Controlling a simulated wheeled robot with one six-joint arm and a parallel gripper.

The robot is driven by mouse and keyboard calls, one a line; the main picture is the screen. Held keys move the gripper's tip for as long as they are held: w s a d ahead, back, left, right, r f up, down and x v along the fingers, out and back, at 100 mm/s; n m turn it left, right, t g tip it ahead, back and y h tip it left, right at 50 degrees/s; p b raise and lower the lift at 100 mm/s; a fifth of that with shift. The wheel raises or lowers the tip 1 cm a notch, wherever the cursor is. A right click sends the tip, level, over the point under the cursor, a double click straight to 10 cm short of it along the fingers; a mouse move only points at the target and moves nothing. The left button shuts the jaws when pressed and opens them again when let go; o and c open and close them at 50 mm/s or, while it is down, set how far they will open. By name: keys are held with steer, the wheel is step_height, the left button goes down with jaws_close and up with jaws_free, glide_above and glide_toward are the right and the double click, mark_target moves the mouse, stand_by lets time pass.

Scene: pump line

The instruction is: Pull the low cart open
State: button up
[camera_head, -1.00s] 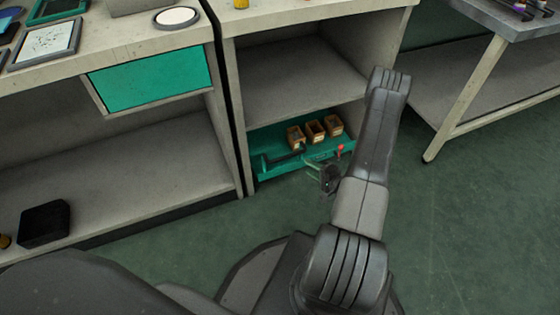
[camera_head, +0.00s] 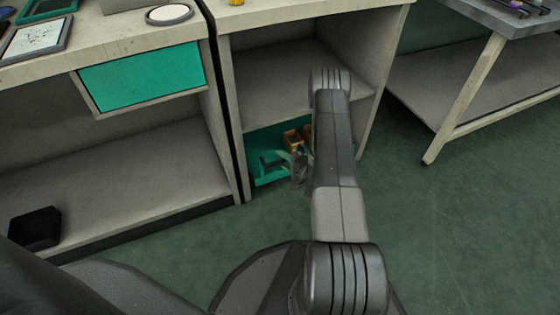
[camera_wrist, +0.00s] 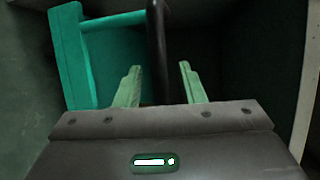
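The low cart (camera_head: 264,180) is a teal tray under the shelf of the middle bench, low to the floor, carrying small brown bins. My arm hides its right part. It also shows in the wrist view as a teal panel (camera_wrist: 70,55) at the left. A dark bar (camera_wrist: 158,45), which looks like the cart's handle, runs up the middle of the wrist view. My gripper (camera_wrist: 160,85) is open, its two green fingers apart on either side of this bar, with gaps visible. In the head view my gripper (camera_head: 299,168) is small and partly hidden at the cart's front.
A bench with a teal drawer (camera_head: 140,78) stands at the left, with a black box (camera_head: 35,228) on its lower shelf. A table leg (camera_head: 462,105) stands at the right. The green floor (camera_head: 450,230) in front is clear.

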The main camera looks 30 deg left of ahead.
steer(key=shift+x, duration=0.95)
steer(key=shift+c, duration=0.3)
jaws_close()
